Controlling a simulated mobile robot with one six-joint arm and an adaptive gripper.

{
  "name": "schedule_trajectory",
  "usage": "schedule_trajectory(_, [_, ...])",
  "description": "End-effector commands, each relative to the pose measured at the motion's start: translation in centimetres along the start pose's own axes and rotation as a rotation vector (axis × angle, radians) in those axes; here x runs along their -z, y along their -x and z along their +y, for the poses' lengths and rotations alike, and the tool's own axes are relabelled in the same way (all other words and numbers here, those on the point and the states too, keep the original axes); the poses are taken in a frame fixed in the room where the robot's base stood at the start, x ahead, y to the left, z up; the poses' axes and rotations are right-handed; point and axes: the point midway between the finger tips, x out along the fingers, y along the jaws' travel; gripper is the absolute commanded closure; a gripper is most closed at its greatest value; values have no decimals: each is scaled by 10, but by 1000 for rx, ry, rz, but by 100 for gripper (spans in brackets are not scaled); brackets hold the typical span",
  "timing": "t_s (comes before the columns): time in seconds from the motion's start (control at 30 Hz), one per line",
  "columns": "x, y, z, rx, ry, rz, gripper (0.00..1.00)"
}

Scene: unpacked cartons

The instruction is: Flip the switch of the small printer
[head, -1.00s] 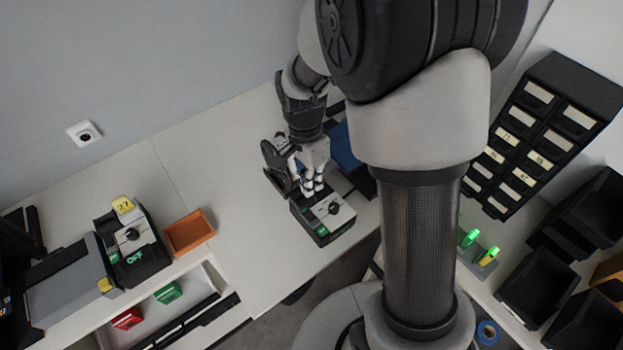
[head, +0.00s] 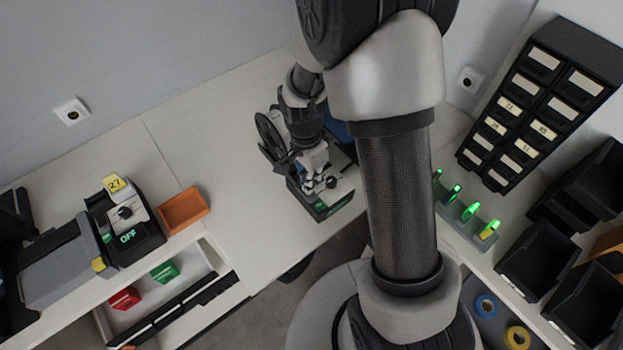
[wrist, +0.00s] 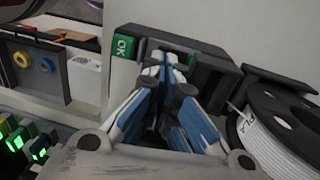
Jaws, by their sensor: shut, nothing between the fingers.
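The small printer (head: 340,196) stands on the bench, with a light top panel, a dark knob-like switch (head: 334,183) and a green display on its front edge. In the wrist view the printer (wrist: 212,75) shows as a dark body with a green "OK" display (wrist: 123,48). My gripper (head: 316,184) points down at the panel, shut and empty, with its tips close beside the switch. In the wrist view my gripper (wrist: 166,62) hides the switch. I cannot tell whether the tips touch it.
A spool (wrist: 280,130) marked PLA stands close beside the gripper. Another device (head: 140,240) showing "OFF", with a yellow "27" tag (head: 115,184), stands at left by an orange tray (head: 184,210). A drawer cabinet (head: 540,90) is at right. Bench between tray and printer is clear.

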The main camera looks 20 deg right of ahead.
Motion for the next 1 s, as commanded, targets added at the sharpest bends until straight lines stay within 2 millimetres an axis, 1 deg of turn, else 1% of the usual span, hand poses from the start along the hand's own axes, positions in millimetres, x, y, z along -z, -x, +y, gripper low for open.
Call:
schedule_trajectory(0.1, [0,-10,3,-1,0,0,100])
schedule_trajectory(0.4, [0,-9,2,-5,0,-1,100])
schedule_trajectory(0.73, [0,-5,-13,0,0,0,100])
schedule_trajectory(1.0, [0,-4,-14,1,0,0,100])
